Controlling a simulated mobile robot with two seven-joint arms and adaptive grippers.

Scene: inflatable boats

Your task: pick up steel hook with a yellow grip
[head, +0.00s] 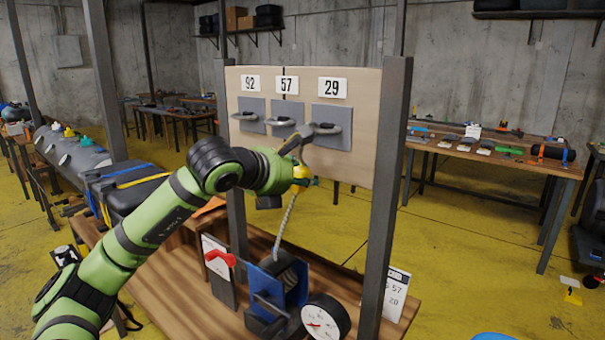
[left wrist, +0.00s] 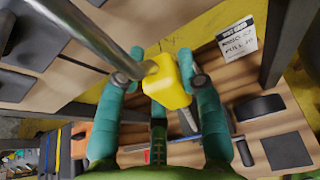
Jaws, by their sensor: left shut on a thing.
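The yellow grip (left wrist: 168,84) of the steel hook sits between the teal fingers of my left gripper (left wrist: 163,80) in the left wrist view. The fingers are shut on it from both sides. In the head view the yellow grip (head: 300,171) shows small at my left gripper (head: 304,180), held in front of the board near the rings. A grey rope (head: 286,220) runs from there down to a blue winch (head: 278,285). A thick steel bar (left wrist: 85,38) passes close to the grip's upper end; I cannot tell whether it is hook or ring. My right gripper is out of view.
The upright board (head: 355,82) carries plates with steel rings, labelled 92, 57 and 29, between dark posts (head: 389,190). Below, a wooden bench (head: 175,285) holds the winch, a round gauge (head: 325,318) and a red lever (head: 220,257). A printed card (head: 396,292) stands at right.

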